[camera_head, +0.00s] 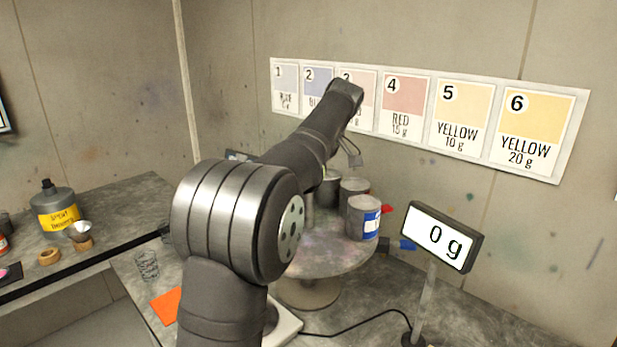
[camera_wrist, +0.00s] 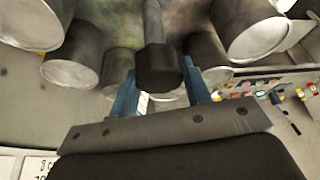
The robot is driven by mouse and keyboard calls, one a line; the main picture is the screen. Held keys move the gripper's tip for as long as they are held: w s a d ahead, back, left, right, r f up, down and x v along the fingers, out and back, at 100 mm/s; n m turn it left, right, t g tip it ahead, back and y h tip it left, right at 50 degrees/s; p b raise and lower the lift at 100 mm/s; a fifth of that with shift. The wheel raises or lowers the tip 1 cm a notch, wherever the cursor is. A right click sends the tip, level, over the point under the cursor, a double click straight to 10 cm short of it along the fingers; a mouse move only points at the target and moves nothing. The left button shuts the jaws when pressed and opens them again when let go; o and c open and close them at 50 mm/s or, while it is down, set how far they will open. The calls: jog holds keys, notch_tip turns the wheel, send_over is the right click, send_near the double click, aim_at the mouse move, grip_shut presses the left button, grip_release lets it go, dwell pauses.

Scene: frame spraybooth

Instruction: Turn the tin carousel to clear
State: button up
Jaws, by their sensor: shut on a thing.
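The tin carousel (camera_head: 335,258) is a round grey turntable on a pedestal, with grey tins standing around it. One tin (camera_head: 362,218) with a blue label is at its right front, and another tin (camera_head: 353,188) is behind it. In the wrist view, several tins (camera_wrist: 70,72) ring a central post with a dark knob (camera_wrist: 158,68). My gripper (camera_wrist: 160,88) has its blue fingers on either side of this knob and appears shut on it. The knob partly covers a tin behind it.
A scale display (camera_head: 442,237) reading 0 g stands at the right, its cable along the bench. Numbered colour cards (camera_head: 405,105) hang on the back wall. A yellow-labelled bottle (camera_head: 55,208) stands on the left bench. An orange sheet (camera_head: 166,305) lies left of the carousel.

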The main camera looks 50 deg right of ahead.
jog(key=n, duration=0.2)
jog(key=n+y, duration=0.1)
jog(key=n, duration=0.1)
jog(key=shift+n+g+y, duration=0.6)
jog(key=shift+n+g, duration=0.2)
jog(key=shift+n, duration=1.1)
jog(key=o, duration=1.4)
